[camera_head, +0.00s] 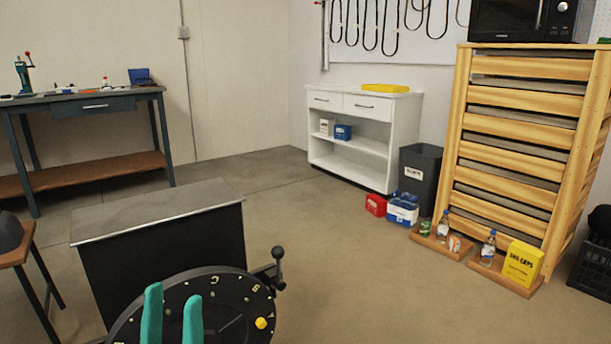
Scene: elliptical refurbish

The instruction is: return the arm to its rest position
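My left gripper (173,295) shows at the bottom left of the head view as two teal fingers pointing up. The fingers are apart with nothing between them, so it is open. Behind them is a round black disc (230,290) with pale markings and a yellow knob (261,323). A short crank with a black ball handle (277,253) sticks out at its upper right. I cannot tell whether the fingers touch the disc. The rest of my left arm is out of frame. My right gripper is not in view.
A black cabinet with a grey top (160,210) stands just behind the disc. A workbench (90,104) is at the back left, a white shelf unit (350,172) at the back. A wooden slatted rack (515,150) and bottles stand right. The middle floor is clear.

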